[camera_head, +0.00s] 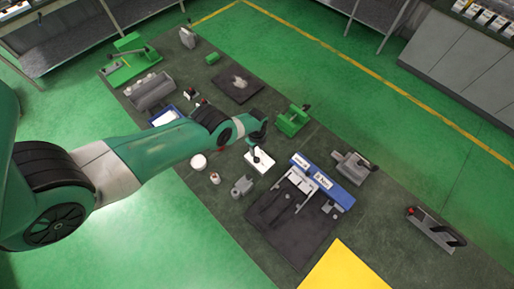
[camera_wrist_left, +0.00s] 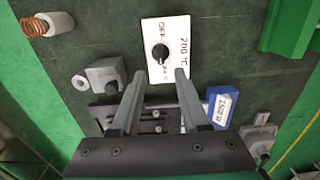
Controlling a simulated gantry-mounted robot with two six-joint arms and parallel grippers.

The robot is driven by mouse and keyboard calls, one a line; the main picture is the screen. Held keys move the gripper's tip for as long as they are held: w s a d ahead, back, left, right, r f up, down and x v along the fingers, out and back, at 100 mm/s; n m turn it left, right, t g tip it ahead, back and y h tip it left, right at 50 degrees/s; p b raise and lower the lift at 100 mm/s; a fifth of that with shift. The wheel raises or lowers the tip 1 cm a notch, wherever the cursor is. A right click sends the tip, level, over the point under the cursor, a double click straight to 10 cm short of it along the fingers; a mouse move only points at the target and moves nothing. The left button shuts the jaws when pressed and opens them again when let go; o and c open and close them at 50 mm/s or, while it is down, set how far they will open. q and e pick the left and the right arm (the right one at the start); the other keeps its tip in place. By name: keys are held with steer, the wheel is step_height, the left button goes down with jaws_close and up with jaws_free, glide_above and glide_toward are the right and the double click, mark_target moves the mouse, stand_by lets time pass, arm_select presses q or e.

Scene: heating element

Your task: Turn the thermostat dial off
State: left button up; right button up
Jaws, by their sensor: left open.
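The thermostat is a white plate with a black dial knob (camera_wrist_left: 160,52) in the left wrist view, marked "OFF" and "200 °C". The plate (camera_head: 262,165) also shows in the head view, flat on the dark mat at the end of my left arm. My left gripper (camera_wrist_left: 158,75) is open, its two fingers apart, with the dial just beyond and between the fingertips in the picture. I cannot tell whether the fingers touch the plate. In the head view my left gripper (camera_head: 256,148) is over the plate and hides part of it. My right gripper is not in view.
A blue box (camera_head: 322,182) and a black tray (camera_head: 262,232) lie near the plate. A green block (camera_head: 291,121), a grey block (camera_head: 243,186) and a white round container (camera_head: 198,162) are close by. A yellow sheet (camera_head: 345,268) lies at the front.

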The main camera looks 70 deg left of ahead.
mark_target(257, 158)
arm_select(q)
step_height(257, 158, down, 9)
steer(key=b, duration=0.7)
steer(key=shift+r, duration=0.2)
steer(key=shift+r, duration=0.1)
steer(key=shift+c, duration=0.3)
jaws_close()
